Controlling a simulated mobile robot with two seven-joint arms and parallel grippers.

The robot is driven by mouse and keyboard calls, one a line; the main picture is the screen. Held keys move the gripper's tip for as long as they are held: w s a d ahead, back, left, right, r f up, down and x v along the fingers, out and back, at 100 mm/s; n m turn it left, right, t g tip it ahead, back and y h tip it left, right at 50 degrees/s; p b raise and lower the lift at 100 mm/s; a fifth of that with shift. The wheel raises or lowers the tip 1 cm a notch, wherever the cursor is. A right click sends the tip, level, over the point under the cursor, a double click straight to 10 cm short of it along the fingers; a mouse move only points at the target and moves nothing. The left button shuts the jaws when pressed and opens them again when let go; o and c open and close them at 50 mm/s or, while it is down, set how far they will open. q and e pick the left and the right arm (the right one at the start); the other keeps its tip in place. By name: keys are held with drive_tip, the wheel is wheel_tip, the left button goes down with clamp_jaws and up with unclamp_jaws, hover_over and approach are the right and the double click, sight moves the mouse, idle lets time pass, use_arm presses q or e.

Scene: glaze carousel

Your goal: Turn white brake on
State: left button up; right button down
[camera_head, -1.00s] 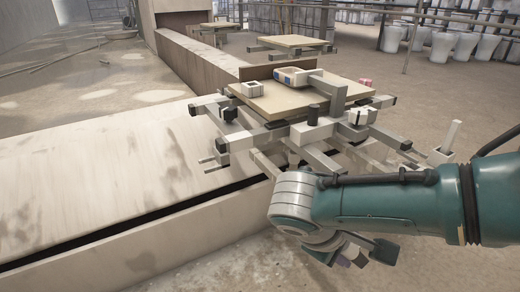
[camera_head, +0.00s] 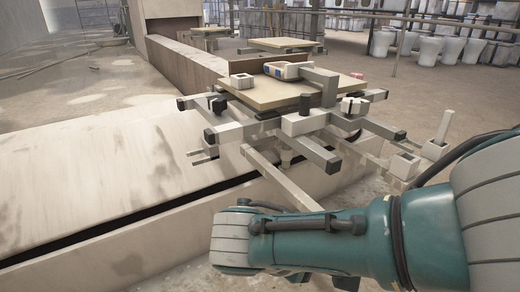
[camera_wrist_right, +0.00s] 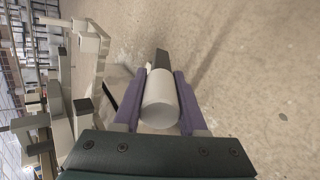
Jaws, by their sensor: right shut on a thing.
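In the right wrist view my right gripper (camera_wrist_right: 160,82) is shut on a white cylindrical grip (camera_wrist_right: 160,105), held between its purple finger pads. A dark bar (camera_wrist_right: 161,58) shows just past the grip. I cannot tell from the frames whether this grip belongs to the white brake. In the head view my right arm's teal and grey links hide the gripper and the grip. The carousel (camera_head: 297,123) stands on the bench edge, with pale arms and a square board (camera_head: 262,97) on top. My left gripper is not in view.
A white upright post (camera_head: 445,126) stands on a pale block right of the carousel. A pale bar (camera_head: 275,178) slopes down from the carousel behind my arm. A long pale bench (camera_head: 110,170) fills the left. Several white pots (camera_head: 428,45) stand at the back right.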

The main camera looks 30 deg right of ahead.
drive_tip(key=c, duration=0.9)
unclamp_jaws()
drive_tip(key=shift+f, duration=0.2)
drive_tip(key=o, duration=0.4)
drive_tip(key=shift+r, duration=0.1)
drive_tip(key=shift+o, duration=0.2)
drive_tip(key=shift+a+r, duration=0.1)
drive_tip(key=shift+a+r+p, duration=0.25)
drive_tip(key=shift+r+p, duration=0.05)
drive_tip(key=shift+p, duration=0.05)
drive_tip(key=p+v, duration=0.3)
drive_tip(key=v, duration=0.6)
